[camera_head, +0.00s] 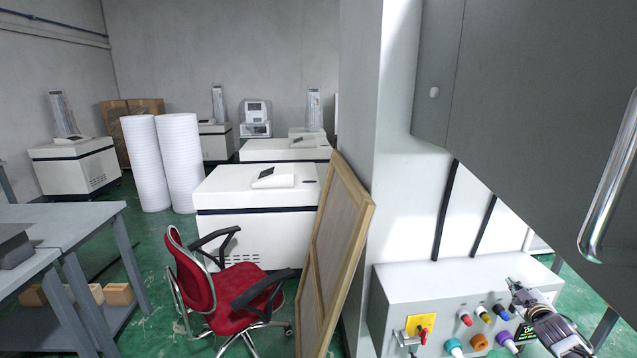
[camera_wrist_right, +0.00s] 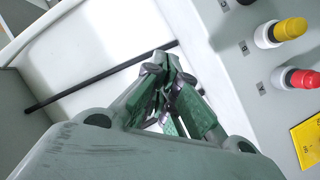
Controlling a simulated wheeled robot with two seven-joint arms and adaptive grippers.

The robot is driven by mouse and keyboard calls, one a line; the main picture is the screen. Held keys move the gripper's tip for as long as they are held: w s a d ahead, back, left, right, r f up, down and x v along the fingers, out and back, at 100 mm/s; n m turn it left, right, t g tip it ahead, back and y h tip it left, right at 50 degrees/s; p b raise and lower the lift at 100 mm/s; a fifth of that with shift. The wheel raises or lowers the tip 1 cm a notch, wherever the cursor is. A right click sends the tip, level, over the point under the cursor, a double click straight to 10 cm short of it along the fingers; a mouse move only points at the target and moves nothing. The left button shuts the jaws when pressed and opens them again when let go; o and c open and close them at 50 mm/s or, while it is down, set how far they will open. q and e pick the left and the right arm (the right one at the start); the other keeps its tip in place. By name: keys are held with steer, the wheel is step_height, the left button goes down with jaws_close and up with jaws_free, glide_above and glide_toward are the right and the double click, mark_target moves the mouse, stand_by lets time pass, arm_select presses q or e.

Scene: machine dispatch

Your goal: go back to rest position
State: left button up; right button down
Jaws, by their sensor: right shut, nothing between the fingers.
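My right gripper (camera_head: 516,288) is at the lower right of the head view, over the right part of a light grey control box (camera_head: 400,284). It is shut and empty. In the wrist view the fingers of my right gripper (camera_wrist_right: 166,78) are together, with a white panel and a dark bar behind them. The box carries a yellow switch plate (camera_head: 420,328) with a red handle and several coloured buttons. A yellow button (camera_wrist_right: 290,29) and a red button (camera_wrist_right: 304,78) show at the right of the wrist view. My left gripper is not in view.
A large grey cabinet door with a metal handle (camera_head: 610,180) hangs above the box. A wooden panel (camera_head: 335,250) leans by the white column. A red chair (camera_head: 240,290) stands on the green floor. A grey table (camera_head: 70,222) is at the left, with white machines (camera_head: 255,222) behind.

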steer(key=s+a+f+g, duration=0.1)
steer(key=s+f, duration=0.2)
steer(key=f, duration=0.5)
steer(key=s+a+f+m+g, duration=0.1)
steer(key=s+f, duration=0.2)
steer(key=f, duration=0.4)
steer(key=s+a+f+g, duration=0.1)
steer(key=s+a+f, duration=0.15)
steer(key=f, duration=0.55)
steer(key=s+a+f+m+g+y, duration=0.15)
steer(key=s+a+f, duration=0.25)
steer(key=s+f, duration=0.5)
steer(key=s+a+f+g, duration=0.35)
steer(key=s+f, duration=0.25)
steer(key=f, duration=0.5)
steer(key=s+a+f+g+y, duration=0.1)
steer(key=s+a+f, duration=0.5)
steer(key=s, duration=0.7)
steer(key=s+a+f+g, duration=0.3)
steer(key=s+a+f, duration=0.4)
steer(key=s+a, duration=0.3)
steer(key=s+a+f+g+y, duration=0.1)
steer(key=s+a+f, duration=0.5)
steer(key=s, duration=1)
steer(key=a+m+g, duration=0.1)
steer(key=a, duration=0.1)
steer(key=shift+s+a+f+y, duration=0.15)
steer(key=shift+a+f+y, duration=0.1)
steer(key=shift+a+y, duration=0.15)
